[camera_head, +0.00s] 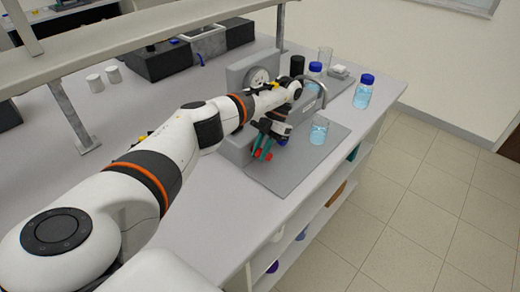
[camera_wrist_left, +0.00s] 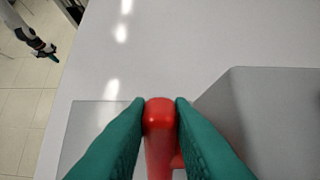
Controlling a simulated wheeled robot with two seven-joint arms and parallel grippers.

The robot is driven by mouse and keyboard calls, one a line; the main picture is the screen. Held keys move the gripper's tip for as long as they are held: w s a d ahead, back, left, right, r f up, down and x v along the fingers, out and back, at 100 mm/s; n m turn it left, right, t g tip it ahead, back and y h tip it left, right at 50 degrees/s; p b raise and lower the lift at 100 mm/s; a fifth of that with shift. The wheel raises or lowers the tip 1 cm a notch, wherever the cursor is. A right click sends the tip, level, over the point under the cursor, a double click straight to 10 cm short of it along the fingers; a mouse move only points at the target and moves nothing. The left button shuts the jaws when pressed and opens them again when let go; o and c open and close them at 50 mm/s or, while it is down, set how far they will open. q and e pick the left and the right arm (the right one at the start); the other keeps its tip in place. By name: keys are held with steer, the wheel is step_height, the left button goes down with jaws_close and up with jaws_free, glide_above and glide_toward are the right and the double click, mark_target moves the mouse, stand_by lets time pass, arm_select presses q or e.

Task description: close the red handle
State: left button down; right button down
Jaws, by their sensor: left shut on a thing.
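The membrane rig (camera_head: 238,150) is a grey unit with a round gauge (camera_head: 259,78), standing on the bench. Its red handle (camera_wrist_left: 158,140) shows in the left wrist view, rounded and upright in the picture, between the two green fingers of my left gripper (camera_wrist_left: 159,104). Both fingers touch its sides. In the head view my left gripper (camera_head: 263,151) is at the front of the rig, and only small red bits show by its fingertips. The wrist hides much of the rig there. An arm with a green tip, seemingly my right gripper (camera_wrist_left: 50,54), shows small at the top left of the left wrist view.
A flat grey plate (camera_head: 290,174) lies before the rig with a beaker of blue liquid (camera_head: 318,131) on it. A curved metal tube (camera_head: 323,88) overhangs it. A blue-capped bottle (camera_head: 363,93) stands behind. A shelf beam (camera_head: 150,32) crosses above the bench (camera_head: 190,245).

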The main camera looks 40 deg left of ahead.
arm_select(q)
steer(key=shift+w+r, duration=0.1)
arm_select(e)
steer(key=shift+r, duration=0.15)
stand_by(0.3)
arm_select(q)
steer(key=c, duration=1.3)
jaws_free()
arm_select(e)
steer(key=shift+d, duration=0.15)
